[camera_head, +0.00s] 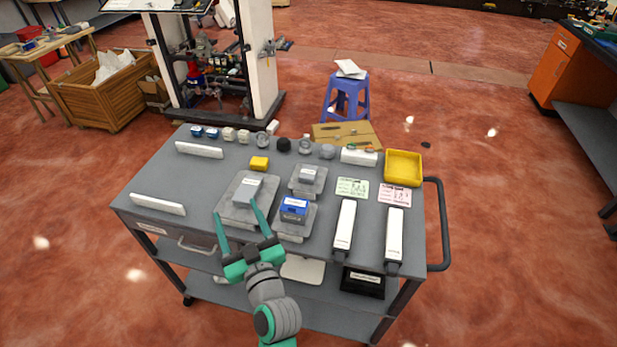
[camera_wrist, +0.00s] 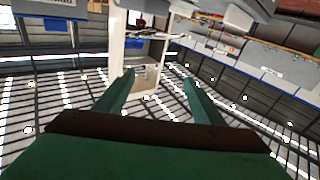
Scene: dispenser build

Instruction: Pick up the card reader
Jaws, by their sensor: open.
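Several labelled parts sit on the grey cart top (camera_head: 150,190), their labels too small to read, so I cannot tell for sure which is the card reader. A small grey box (camera_head: 309,175) sits on another base behind. My gripper (camera_head: 235,207) is open and empty, at the cart's front by the large base, its fingers overlapping that base in view. The wrist view shows the open fingers (camera_wrist: 158,77) with nothing between them.
Two long white bars (camera_head: 345,225) (camera_head: 394,235) lie to the right. A yellow tray (camera_head: 403,168) stands at the back right. Small knobs and blocks line the back edge. A black handle (camera_head: 440,225) juts from the right side. A blue stool (camera_head: 346,95) stands behind.

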